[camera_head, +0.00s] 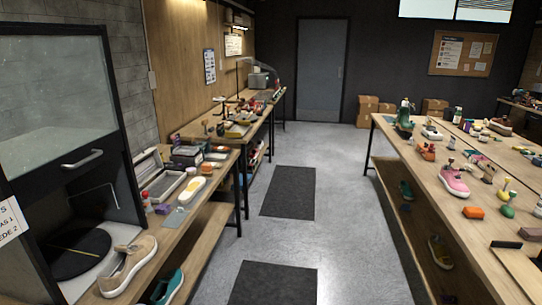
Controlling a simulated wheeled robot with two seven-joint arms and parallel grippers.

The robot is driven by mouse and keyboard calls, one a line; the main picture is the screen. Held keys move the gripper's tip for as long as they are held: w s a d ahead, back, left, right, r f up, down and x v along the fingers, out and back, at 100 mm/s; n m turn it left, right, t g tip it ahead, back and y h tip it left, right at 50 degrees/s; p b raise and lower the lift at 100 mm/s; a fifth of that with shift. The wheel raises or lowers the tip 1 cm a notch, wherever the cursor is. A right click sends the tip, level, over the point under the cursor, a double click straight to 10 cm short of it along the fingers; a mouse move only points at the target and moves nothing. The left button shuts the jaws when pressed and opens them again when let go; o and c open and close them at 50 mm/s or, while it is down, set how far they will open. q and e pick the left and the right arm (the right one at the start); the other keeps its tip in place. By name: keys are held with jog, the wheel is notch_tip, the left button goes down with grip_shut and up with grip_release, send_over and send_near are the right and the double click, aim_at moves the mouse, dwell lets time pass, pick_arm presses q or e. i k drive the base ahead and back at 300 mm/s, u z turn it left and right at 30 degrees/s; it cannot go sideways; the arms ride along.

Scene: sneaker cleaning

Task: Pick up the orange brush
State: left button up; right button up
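Neither of my grippers shows in the head view.
The right table (436,206) also holds a pink shoe (454,181), a green item (507,211) and several small things. The left table (184,219) bears shoes and trays beside a glass-fronted cabinet (60,110). The aisle floor (341,200) between is clear, with two dark mats (289,192).

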aim_at(207, 169)
jog(key=i, duration=1.95)
jog(key=u, duration=0.15)
